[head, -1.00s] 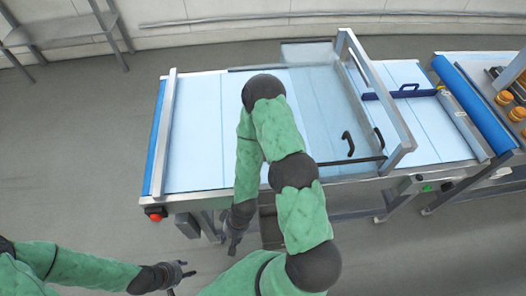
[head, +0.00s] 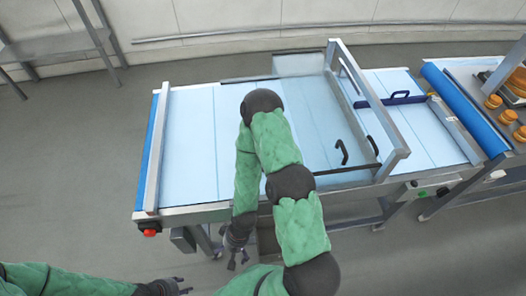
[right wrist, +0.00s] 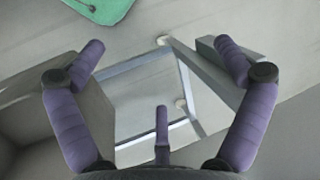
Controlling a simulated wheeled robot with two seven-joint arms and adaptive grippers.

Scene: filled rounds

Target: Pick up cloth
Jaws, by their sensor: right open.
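I see no cloth in either view. My left gripper (head: 184,286) is at the bottom edge of the head view, low over the floor and away from the machine; it is too small to tell its finger state. My right gripper (head: 234,256) hangs beside the front edge of the conveyor table, below its top. In the right wrist view my right gripper (right wrist: 160,48) has its purple fingers spread wide, with nothing between them. The metal frame and legs under the table lie beyond them.
The conveyor table (head: 190,140) with a pale blue belt fills the middle. A metal guard frame (head: 372,95) stands across it. A dark blue handled tool (head: 392,101) lies on the belt behind it. Orange rounds (head: 507,117) are at the far right. A red button (head: 150,232) sits at the front left corner.

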